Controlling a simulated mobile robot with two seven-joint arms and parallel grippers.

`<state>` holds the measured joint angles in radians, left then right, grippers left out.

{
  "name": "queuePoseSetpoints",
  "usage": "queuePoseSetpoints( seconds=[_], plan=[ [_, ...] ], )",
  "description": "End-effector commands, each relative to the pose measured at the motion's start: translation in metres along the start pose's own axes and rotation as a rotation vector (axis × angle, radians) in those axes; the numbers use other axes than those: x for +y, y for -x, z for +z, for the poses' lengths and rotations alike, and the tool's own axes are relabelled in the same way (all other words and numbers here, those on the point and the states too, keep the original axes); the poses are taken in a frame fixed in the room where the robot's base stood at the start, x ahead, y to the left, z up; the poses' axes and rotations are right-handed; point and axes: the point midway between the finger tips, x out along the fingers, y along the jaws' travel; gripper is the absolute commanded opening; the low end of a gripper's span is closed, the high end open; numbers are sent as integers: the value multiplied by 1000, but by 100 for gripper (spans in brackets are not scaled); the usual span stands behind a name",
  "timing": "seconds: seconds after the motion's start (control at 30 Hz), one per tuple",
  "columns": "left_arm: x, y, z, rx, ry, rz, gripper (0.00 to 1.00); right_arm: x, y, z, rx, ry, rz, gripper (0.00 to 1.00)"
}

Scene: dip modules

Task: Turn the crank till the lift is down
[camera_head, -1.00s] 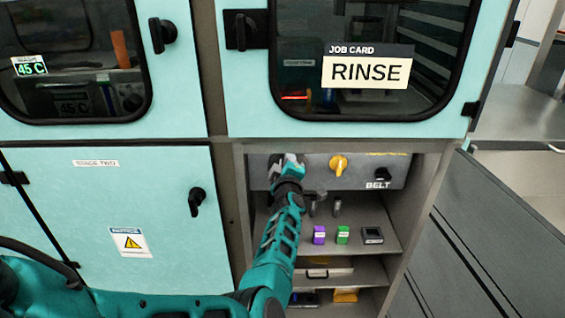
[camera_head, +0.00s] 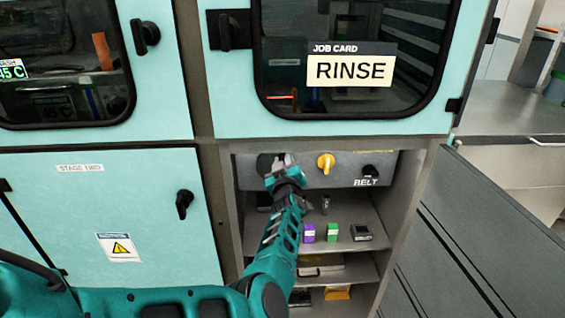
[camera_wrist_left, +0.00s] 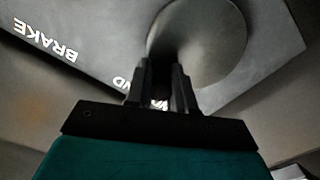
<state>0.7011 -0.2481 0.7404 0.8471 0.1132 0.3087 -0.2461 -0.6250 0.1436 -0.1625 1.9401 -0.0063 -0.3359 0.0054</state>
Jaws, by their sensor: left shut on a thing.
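The crank's dark round disc (camera_head: 265,163) is on the grey panel at the top of the open cabinet bay, partly hidden behind my left gripper (camera_head: 280,168). In the left wrist view the disc (camera_wrist_left: 215,45) fills the upper middle. My left gripper (camera_wrist_left: 163,85) is shut on the crank's dark handle, near the disc's edge; the fingers and shadow hide most of the handle. I cannot make out the lift. My right gripper is not in view.
A yellow knob (camera_head: 326,163) and a black BELT knob (camera_head: 371,171) are on the panel to the right. Below, a shelf holds a purple block (camera_head: 308,233), a green block (camera_head: 332,231) and a dark device (camera_head: 361,232). An open grey door (camera_head: 480,230) stands at the right.

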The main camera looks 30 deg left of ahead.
Motion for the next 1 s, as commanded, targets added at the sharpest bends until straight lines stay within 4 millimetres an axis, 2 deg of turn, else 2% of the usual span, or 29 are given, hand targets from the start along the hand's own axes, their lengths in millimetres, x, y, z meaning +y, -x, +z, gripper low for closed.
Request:
queuePoseSetpoints(
  seconds=[0.4, 0.43, 0.67, 1.0],
  plan=[
    [2, -1, -1, 2, -6, 2, 0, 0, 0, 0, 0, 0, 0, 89],
    [2, -1, -1, 2, -6, 2, 25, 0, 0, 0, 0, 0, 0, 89],
    [1, 0, 0, 1, -6, 1, 47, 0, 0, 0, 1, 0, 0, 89],
    [0, 0, 0, 0, -6, 0, 48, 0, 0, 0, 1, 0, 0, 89]
  ],
)
